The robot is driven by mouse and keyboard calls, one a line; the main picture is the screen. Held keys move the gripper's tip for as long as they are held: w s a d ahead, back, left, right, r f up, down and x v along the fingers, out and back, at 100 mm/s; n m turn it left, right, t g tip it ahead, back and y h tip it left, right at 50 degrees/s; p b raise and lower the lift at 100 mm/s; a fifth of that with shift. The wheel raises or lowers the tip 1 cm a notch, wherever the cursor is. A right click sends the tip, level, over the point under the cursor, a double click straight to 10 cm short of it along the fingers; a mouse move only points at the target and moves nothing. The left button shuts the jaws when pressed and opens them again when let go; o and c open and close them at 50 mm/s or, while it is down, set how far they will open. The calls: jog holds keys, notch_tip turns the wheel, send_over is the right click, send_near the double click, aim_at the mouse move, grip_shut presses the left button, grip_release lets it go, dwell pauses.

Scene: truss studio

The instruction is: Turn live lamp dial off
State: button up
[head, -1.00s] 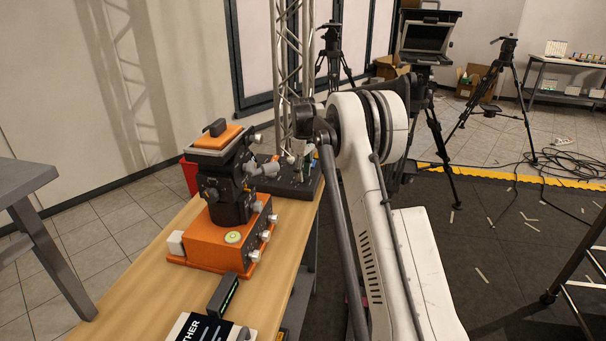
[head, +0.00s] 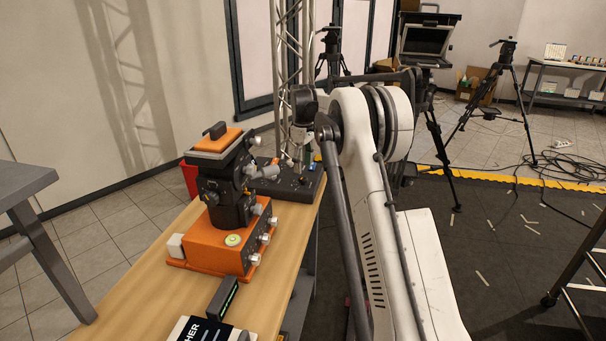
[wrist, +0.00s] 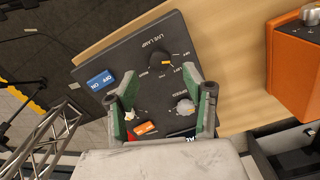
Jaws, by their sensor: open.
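The live lamp dial (wrist: 162,62) is a round black knob on a dark control panel (wrist: 215,62), beside the printed words LIVE LAMP. It has an orange mark on it; small labels surround it, and I cannot tell surely which one it points at. My gripper (wrist: 162,97) is open, with green-padded fingers over the panel. The dial lies just beyond the fingertips, apart from them and not between them. The panel also shows in the head view (head: 297,188), partly hidden, at the table's far end; the dial cannot be made out there.
The panel also carries a blue ON/OFF switch (wrist: 101,80), a grey speed knob (wrist: 185,106) and an orange switch (wrist: 147,128). An orange box (head: 215,250) bearing a black camera head stands nearer on the wooden table (head: 145,295). A truss (head: 294,70) rises behind the panel.

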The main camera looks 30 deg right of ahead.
aim_at(303, 177)
notch_tip(303, 177, up, 7)
dwell(0.3)
jog(key=shift+a, duration=0.1)
dwell(0.4)
jog(key=s+a+r+m+t, duration=0.2)
jog(key=s+a+r, duration=0.55)
jog(key=s, duration=0.35)
jog(key=s+a+r+m+t, duration=0.1)
jog(key=s+a+r+t, duration=0.1)
jog(key=s+a+r, duration=0.75)
jog(key=s+a+f+m+t, duration=0.1)
jog(key=s+a+f, duration=0.1)
jog(key=s+f, duration=0.3)
jog(key=s+a+f+m+t, duration=0.1)
jog(key=s+f, duration=0.4)
jog(key=s, duration=0.8)
jog(key=s+a+f+m+t, duration=0.1)
jog(key=s+a+f, duration=0.3)
jog(key=s, duration=0.5)
jog(key=shift+s+f+m, duration=0.3)
jog(key=shift+f, duration=0.45)
